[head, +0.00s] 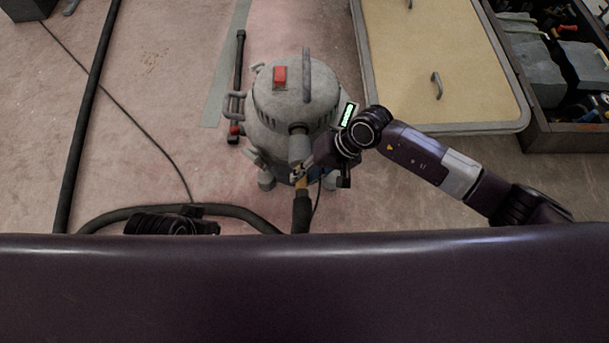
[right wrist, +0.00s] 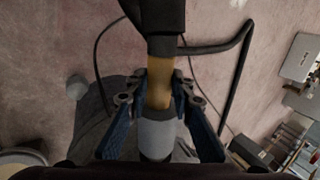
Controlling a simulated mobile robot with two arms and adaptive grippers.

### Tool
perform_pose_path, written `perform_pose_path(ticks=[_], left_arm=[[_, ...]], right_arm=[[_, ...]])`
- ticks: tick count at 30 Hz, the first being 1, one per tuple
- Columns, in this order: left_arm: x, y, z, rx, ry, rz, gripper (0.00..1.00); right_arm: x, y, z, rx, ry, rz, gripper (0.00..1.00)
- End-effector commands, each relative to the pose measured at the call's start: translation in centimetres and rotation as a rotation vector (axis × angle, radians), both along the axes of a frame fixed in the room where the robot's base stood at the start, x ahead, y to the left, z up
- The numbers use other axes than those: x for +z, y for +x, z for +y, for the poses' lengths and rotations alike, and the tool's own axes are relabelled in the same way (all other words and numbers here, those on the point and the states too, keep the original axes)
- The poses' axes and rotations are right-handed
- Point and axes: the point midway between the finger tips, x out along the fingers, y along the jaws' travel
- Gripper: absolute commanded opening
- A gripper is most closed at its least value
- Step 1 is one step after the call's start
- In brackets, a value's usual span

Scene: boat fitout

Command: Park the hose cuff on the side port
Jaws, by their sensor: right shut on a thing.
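The grey vacuum (head: 292,95) stands upright on the floor in the middle of the head view, with a red switch on top. A grey stub, which looks like the side port (head: 299,148), projects from its near side. My right gripper (head: 301,174) is just below this stub, shut on the tan hose cuff (right wrist: 160,88). The cuff also shows in the head view (head: 301,184). The cuff lines up with a grey cylinder (right wrist: 157,133) between the fingers in the right wrist view; whether they are joined is unclear. My left gripper is not visible.
The black hose (head: 235,211) runs left across the floor from the cuff. A framed tan panel (head: 440,60) with handles lies to the right, beside an open tool drawer (head: 560,70). A long dark pole (head: 87,115) lies at left. Carpet between pole and vacuum is mostly clear.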

Motion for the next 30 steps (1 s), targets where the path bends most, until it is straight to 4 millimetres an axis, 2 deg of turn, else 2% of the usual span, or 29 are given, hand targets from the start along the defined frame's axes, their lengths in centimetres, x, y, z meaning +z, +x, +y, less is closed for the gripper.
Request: perform_pose_path(ticks=[14, 30], left_arm=[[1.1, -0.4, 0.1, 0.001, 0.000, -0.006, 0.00], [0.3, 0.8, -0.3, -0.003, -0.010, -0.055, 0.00]], right_arm=[[0.0, 0.4, 0.1, 0.000, 0.001, 0.000, 0.00], [-0.1, 1.8, 0.1, 0.000, 0.001, -0.001, 0.00]])
